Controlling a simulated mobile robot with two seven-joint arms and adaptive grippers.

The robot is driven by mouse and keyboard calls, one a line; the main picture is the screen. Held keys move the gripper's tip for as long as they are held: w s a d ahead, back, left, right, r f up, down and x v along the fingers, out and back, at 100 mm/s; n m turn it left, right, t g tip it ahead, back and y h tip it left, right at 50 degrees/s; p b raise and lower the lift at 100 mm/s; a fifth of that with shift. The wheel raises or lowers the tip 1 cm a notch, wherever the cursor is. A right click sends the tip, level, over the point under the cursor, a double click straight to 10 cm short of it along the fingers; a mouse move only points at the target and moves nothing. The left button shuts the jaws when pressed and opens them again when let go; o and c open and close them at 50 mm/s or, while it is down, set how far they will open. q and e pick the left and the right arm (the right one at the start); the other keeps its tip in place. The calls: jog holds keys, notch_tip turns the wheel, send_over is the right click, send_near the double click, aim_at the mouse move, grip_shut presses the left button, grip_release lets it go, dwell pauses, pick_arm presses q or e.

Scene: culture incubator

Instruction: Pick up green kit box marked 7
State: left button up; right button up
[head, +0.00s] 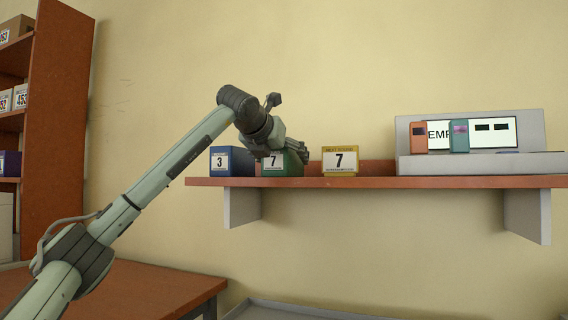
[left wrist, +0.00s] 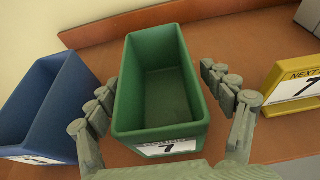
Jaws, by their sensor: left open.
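The green kit box marked 7 (head: 268,168) stands on the wall shelf, between a blue box marked 3 (head: 232,161) and a yellow box marked 7 (head: 340,161). In the left wrist view the green box (left wrist: 160,90) is upright, open-topped and empty, its label at the near side. My left gripper (head: 297,152) is at the green box and partly covers it in the head view. In the left wrist view its open fingers (left wrist: 163,92) lie on either side of the box, with a gap visible on each side. My right gripper is not in view.
The wooden shelf (head: 420,182) continues right to a grey device (head: 530,130) holding small orange and teal items. The blue box (left wrist: 45,105) is close beside the left finger; the yellow box (left wrist: 297,85) is near the right finger. An orange rack (head: 60,100) stands at far left.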

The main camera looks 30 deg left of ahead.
pick_arm(q)
jog(key=shift+w+f, duration=0.1)
jog(key=shift+w, duration=0.1)
jog(key=c, duration=1.3)
